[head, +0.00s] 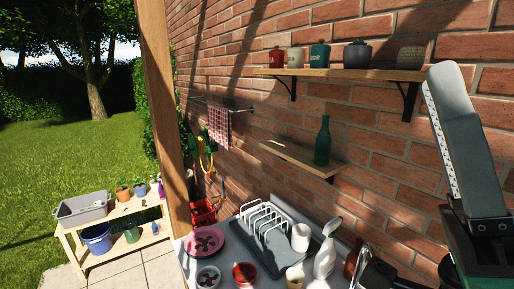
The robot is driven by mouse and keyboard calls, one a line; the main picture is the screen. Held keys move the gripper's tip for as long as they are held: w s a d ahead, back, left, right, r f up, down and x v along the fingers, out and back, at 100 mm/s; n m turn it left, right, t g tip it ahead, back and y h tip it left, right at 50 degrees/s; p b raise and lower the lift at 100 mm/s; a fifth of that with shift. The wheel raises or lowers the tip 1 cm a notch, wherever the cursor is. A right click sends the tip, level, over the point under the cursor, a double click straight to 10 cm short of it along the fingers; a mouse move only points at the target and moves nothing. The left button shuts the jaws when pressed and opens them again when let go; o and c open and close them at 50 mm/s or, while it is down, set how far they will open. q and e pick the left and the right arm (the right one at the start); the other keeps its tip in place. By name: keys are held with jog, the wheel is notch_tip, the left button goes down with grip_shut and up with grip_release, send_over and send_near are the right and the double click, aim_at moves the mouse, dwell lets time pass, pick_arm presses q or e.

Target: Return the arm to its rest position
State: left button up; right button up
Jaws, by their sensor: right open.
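My right arm stands at the right edge of the head view, its grey link raised in front of the brick wall. My right gripper (366,264) shows at the bottom, right of the white spray bottle (326,257) and close to a brown bottle (351,260). It is open, and I see nothing held in it. Its lower part is cut off by the frame edge. I cannot tell whether it touches the brown bottle. My left gripper is not in view.
A dish rack (269,241), pink plate (205,243), bowl (208,277), red mug (244,274) and white cup (300,237) crowd the table. A green bottle (322,143) stands on the lower wall shelf (290,157). Pots line the upper shelf (340,73).

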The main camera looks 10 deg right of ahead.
notch_tip(320, 180, up, 16)
jog(key=s+d+n+h+p, duration=0.1)
jog(key=h+p, duration=0.8)
jog(key=p, duration=1)
jog(key=shift+s+d+n+g, duration=0.2)
jog(key=shift+d+n+g, duration=0.15)
jog(key=shift+n, duration=0.25)
